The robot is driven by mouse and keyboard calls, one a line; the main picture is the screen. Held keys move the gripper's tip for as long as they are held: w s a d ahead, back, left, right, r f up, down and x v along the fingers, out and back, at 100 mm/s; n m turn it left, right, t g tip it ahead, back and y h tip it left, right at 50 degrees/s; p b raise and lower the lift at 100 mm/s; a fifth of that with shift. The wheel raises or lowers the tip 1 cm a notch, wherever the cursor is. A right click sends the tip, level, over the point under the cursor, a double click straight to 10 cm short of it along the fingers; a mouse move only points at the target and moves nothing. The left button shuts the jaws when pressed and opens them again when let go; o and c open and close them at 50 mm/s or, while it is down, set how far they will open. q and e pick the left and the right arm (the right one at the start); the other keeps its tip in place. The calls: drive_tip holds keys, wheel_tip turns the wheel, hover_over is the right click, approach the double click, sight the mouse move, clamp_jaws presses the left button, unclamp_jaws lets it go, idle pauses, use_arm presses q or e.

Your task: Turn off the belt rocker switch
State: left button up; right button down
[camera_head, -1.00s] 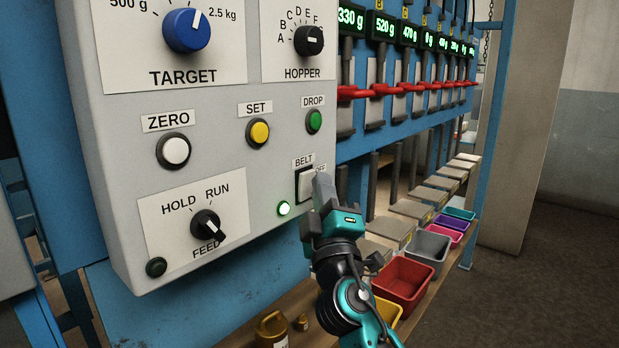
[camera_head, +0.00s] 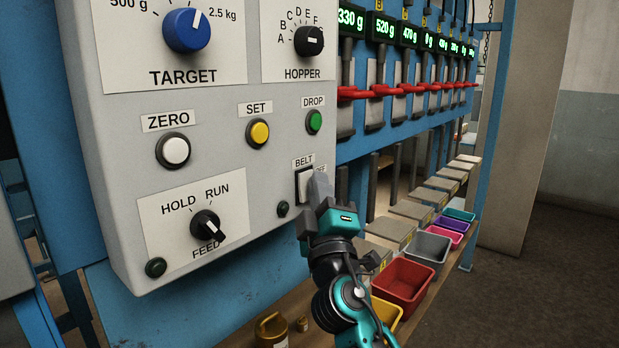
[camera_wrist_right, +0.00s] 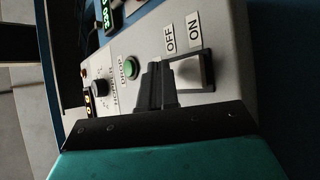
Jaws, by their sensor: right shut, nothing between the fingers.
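The belt rocker switch (camera_head: 303,186) is a pale rocker in a dark frame under the BELT label on the grey panel. It also shows in the right wrist view (camera_wrist_right: 190,74), with OFF and ON labels beside it. My right gripper (camera_head: 318,186) is shut and empty. Its fingertips are at the OFF side of the rocker and cover part of it; they seem to touch it. The lamp (camera_head: 283,209) left of the switch is dark green and unlit. My left gripper is not in view.
The feed knob (camera_head: 206,225), the yellow SET button (camera_head: 258,132) and the green DROP button (camera_head: 314,121) are nearby on the panel. A red bin (camera_head: 403,286) and other coloured bins stand right of my arm. Brass weights (camera_head: 271,330) sit below.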

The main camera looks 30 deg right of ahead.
drive_tip(key=shift+s, duration=0.15)
drive_tip(key=shift+s+d+f, duration=0.1)
drive_tip(key=shift+s+d, duration=0.2)
drive_tip(key=shift+s, duration=0.3)
drive_tip(key=shift+s+d+f, duration=0.1)
drive_tip(key=shift+s+d, duration=0.2)
drive_tip(key=shift+s, duration=0.45)
drive_tip(key=shift+s+d+f, duration=0.1)
drive_tip(key=shift+s+d, duration=0.25)
drive_tip(key=shift+s, duration=0.45)
drive_tip(key=shift+s+d+f, duration=0.1)
drive_tip(key=shift+s+d, duration=0.2)
drive_tip(key=shift+s, duration=0.45)
